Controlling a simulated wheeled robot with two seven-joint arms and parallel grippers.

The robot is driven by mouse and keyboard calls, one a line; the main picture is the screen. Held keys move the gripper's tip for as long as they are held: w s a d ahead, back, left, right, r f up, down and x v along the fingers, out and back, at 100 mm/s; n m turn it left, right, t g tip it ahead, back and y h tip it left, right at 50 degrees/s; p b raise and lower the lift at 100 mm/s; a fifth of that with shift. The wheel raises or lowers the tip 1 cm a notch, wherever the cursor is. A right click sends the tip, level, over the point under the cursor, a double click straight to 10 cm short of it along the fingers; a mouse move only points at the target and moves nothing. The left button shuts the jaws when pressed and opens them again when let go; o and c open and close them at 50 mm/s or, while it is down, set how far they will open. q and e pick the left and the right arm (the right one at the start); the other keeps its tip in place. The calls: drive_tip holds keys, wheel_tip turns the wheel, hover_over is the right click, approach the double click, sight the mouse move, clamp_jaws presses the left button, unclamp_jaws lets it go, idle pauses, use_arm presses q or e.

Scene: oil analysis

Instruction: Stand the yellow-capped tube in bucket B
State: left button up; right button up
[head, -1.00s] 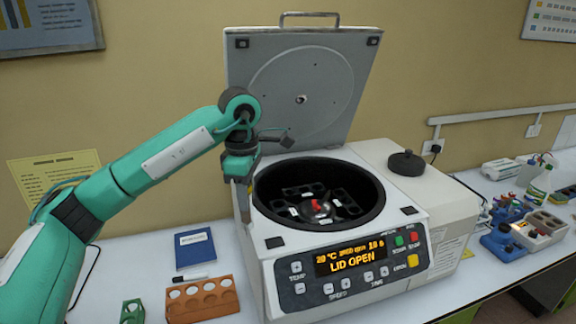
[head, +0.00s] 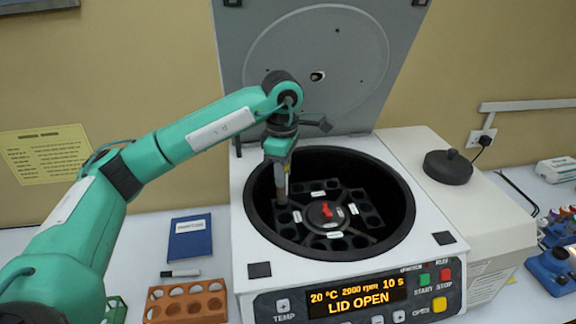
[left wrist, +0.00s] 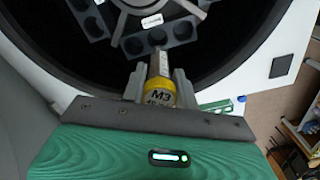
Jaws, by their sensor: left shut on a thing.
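My left gripper (head: 282,195) reaches down over the left part of the open centrifuge bowl. In the left wrist view the left gripper (left wrist: 160,85) is shut on the yellow-capped tube (left wrist: 160,93); the cap reads M3. The tube points away from the wrist camera, into the bowl. Its lower end is hard to make out. The rotor (head: 325,212) with a red centre knob carries several dark buckets with white labels too small to read, so I cannot tell which is bucket B. The bucket (head: 287,219) at the left is nearest the gripper. My right gripper is out of view.
The centrifuge (head: 460,215) has its lid (head: 320,60) raised behind the bowl, and its display reads LID OPEN. The bowl's rim surrounds the gripper. An orange rack (head: 187,301), a blue notebook (head: 191,238) and a marker lie at left.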

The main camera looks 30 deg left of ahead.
sight(284, 203)
use_arm(q)
drive_tip(key=shift+f, duration=0.25)
drive_tip(key=shift+w+f, duration=0.25)
drive_tip(key=shift+w+d+f, duration=0.1)
drive_tip(key=shift+f, duration=0.2)
wheel_tip(284, 203, down, 2)
drive_tip(key=shift+f+b, duration=0.1)
drive_tip(key=shift+b, duration=0.65)
wheel_tip(284, 203, down, 3)
drive_tip(key=shift+f+b, duration=0.2)
drive_tip(key=shift+b, duration=0.35)
drive_tip(key=shift+f, duration=0.35)
wheel_tip(284, 203, down, 3)
drive_tip(key=shift+r+b, duration=0.15)
drive_tip(key=shift+b, duration=0.75)
drive_tip(key=shift+f+b, duration=0.4)
drive_tip(key=shift+f, duration=0.1)
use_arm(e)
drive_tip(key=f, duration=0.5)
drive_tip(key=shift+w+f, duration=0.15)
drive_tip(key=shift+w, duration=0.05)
